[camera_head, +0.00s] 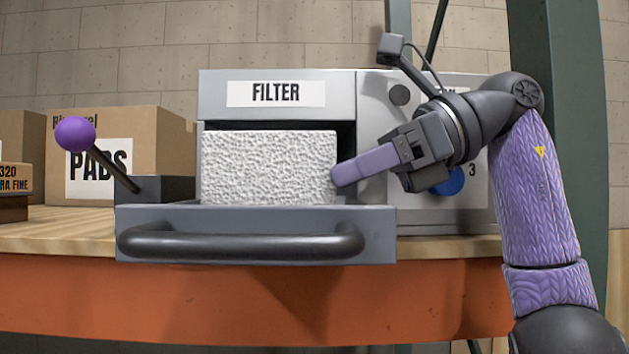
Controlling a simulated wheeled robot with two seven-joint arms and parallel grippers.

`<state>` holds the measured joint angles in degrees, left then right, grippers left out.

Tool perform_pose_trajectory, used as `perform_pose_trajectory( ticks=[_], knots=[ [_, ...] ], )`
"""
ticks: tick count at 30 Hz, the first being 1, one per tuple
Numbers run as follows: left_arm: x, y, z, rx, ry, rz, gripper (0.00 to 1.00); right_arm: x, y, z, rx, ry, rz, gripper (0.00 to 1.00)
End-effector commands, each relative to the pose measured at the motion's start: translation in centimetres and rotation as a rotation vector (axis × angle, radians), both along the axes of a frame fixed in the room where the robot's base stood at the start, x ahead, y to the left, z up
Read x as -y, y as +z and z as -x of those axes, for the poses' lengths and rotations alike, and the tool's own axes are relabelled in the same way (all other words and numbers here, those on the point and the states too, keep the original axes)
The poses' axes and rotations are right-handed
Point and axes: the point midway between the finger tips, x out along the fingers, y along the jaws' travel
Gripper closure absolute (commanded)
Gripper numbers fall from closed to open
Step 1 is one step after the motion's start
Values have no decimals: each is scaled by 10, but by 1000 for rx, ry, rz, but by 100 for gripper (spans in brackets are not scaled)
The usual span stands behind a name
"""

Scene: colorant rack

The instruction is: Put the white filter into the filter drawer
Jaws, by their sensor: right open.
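The white filter (268,167) is a rough, textured block. It sits upright in the pulled-out filter drawer (256,224), behind the dark handle, below the FILTER label. My right gripper (362,170) is open, at the right side of the filter. One purple finger points left, its tip at the filter's right edge; I cannot tell whether it touches. The other finger shows only in part. The filter's underside is hidden by the drawer front. My left gripper is not in view.
The grey cabinet (375,87) stands on a wooden table with an orange front (250,305). A lever with a purple knob (75,134) stands left of the drawer. Cardboard boxes, one marked PADS (150,130), stand behind it. A green post (575,60) rises at right.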

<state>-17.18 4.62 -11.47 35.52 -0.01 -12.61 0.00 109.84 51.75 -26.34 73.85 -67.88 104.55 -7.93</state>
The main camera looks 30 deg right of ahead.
Motion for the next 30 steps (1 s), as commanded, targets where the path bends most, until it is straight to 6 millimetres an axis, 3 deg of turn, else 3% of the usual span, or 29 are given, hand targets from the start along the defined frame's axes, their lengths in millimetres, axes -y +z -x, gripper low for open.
perform_pose_trajectory(
  ticks=[6,10,30],
  knots=[
    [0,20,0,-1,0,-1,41,46,28,28,1,-2,-4,0],
    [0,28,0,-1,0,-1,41,60,33,37,-1,-2,-2,0],
    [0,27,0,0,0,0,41,64,31,39,-1,2,0,0]
  ],
)
